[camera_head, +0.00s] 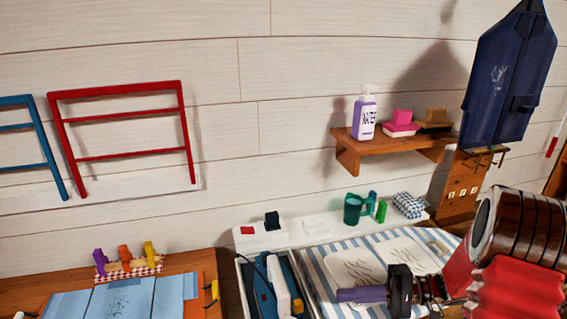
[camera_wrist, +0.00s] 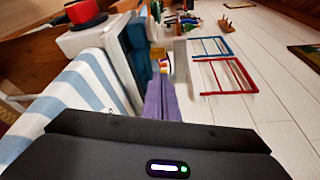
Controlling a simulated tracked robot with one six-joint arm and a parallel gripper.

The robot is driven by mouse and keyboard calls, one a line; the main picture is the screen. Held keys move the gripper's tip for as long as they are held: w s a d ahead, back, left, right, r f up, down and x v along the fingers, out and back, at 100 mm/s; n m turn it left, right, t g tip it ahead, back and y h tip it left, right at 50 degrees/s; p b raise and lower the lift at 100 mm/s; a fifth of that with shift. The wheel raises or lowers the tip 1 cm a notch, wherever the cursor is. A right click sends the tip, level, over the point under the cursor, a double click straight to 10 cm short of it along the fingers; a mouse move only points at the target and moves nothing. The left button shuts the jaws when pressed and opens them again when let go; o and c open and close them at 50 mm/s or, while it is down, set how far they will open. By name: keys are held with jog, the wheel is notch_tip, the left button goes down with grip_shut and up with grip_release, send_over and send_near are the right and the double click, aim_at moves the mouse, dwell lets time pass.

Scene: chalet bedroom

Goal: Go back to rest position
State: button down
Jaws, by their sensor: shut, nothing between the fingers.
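My gripper (camera_head: 342,295) shows at the lower middle right of the head view, with a dark body and purple fingers that point left. The fingers are closed together with nothing between them. In the head view they appear over the blue-and-white striped surface (camera_head: 322,262), near its left side. In the wrist view the purple fingers (camera_wrist: 162,85) reach away from the dark wrist housing, past the striped cloth. I cannot tell the exact height of the gripper above the surface.
A white-edged bay with blue items (camera_head: 275,285) lies left of the gripper. A green mug (camera_head: 353,209) stands behind. A wooden shelf (camera_head: 390,148) holds a purple-labelled bottle (camera_head: 366,115). A red rack (camera_head: 118,88) and a blue rack (camera_head: 22,127) are on the wall. A dark blue garment (camera_head: 508,80) hangs at right.

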jog(key=s+a+r+n+g+h, duration=0.2)
jog(key=s+a+r+h, duration=0.15)
jog(key=s+h, duration=0.2)
jog(key=s+a+r+n+g+h, duration=0.1)
jog(key=s+a+r+n+h, duration=0.1)
jog(key=s+a+r+h, duration=0.25)
jog(key=s+d+r+t+h, duration=0.3)
jog(key=s+r+t+h, duration=0.2)
jog(key=t+h, duration=0.1)
jog(key=shift+d+r+n+h, duration=0.15)
jog(key=shift+r+n+h, duration=0.15)
jog(key=shift+r+n, duration=0.1)
dwell(0.5)
dwell(0.7)
dwell(0.9)
